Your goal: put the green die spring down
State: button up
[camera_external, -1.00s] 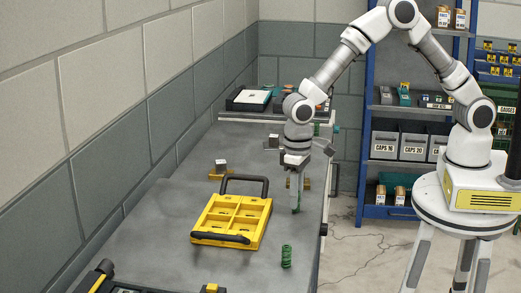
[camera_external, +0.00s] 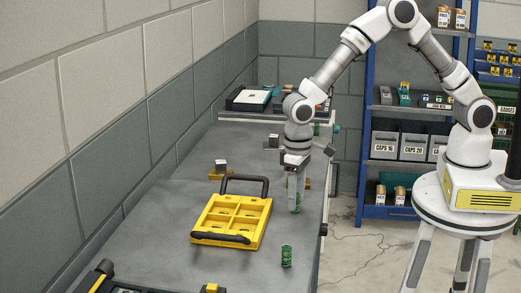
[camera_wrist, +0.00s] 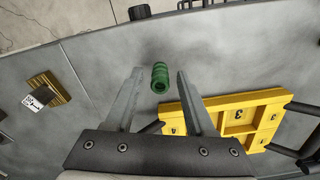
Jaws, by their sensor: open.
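The green die spring (camera_wrist: 160,78) stands on the grey bench between my fingertips, with a gap on either side in the wrist view.
The yellow compartment tray (camera_external: 198,236) with black handles lies to the left. Small blocks on yellow bases, one at the left (camera_external: 220,168), stand behind. Bare bench lies around the gripper; its right edge is close.

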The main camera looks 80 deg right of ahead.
jog(key=s+d+r+t, duration=0.1)
jog(key=s+d+r, duration=0.1)
jog(key=r, duration=0.7)
jog(key=s+d+r, duration=0.1)
jog(key=d+r, duration=0.2)
jog(key=r, duration=0.6)
jog(key=s+d+r+n+t, duration=0.1)
jog(key=s+d+r, duration=0.3)
jog(key=s, duration=0.6)
jog(key=s+d+r+n+t, duration=0.2)
jog(key=s+d+r+t, duration=0.1)
jog(key=s+d, duration=0.6)
jog(key=shift+s+r+t, duration=0.3)
jog(key=shift+s+r, duration=0.25)
jog(key=shift+s, duration=0.65)
